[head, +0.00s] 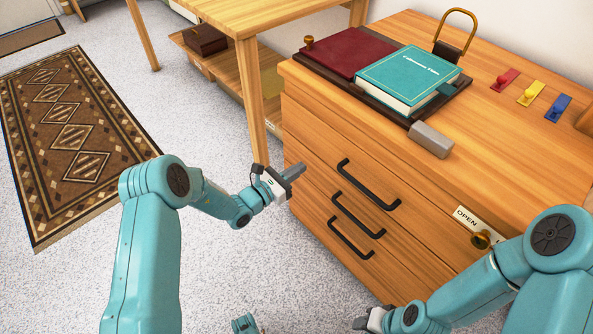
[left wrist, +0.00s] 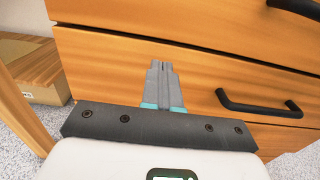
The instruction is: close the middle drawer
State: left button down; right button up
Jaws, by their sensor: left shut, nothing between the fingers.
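The wooden drawer cabinet (head: 310,125) stands right of centre in the head view. Black bar handles mark its drawers: an upper one (head: 368,184), a middle one (head: 358,214) and a lower one (head: 350,238). No wide gap shows at the middle drawer; I cannot tell if it is fully flush. My left gripper (head: 293,172) is shut and empty, in front of the cabinet's left part, left of the handles. In the left wrist view its fingers (left wrist: 163,70) point at the wooden front; contact is unclear. My right gripper (head: 372,318) is low in the head view, its fingertips unclear.
On the cabinet top lie a teal book (head: 408,78), a dark red folder (head: 348,50) and a grey block (head: 431,140). A wooden table leg (head: 251,100) stands close behind my left gripper.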

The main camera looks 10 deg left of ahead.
pick_arm(q)
jog(key=p+v, duration=0.3)
jog(key=v, duration=0.6)
jog(key=s+d+f+m+g+h, duration=0.1)
jog(key=s+d+f+m+g, duration=0.2)
jog(key=s+d+m+g, duration=0.5)
jog(key=s+d+f+m+g+h, duration=0.15)
jog(key=s+f+g, duration=0.35)
jog(key=s, duration=0.6)
jog(key=s+a+f+m+g+y, duration=0.3)
jog(key=s+a+m+g+y, duration=0.1)
jog(key=s+m+y, duration=0.65)
notch_tip(320, 180, up, 28)
jog(key=w+m+t+h+p, duration=0.1)
jog(key=m+p, duration=0.5)
jog(key=p, duration=2.1)
jog(key=shift+w+d+m+t, duration=0.35)
jog(key=shift+m+t, duration=0.05)
jog(key=shift+t, duration=0.5)
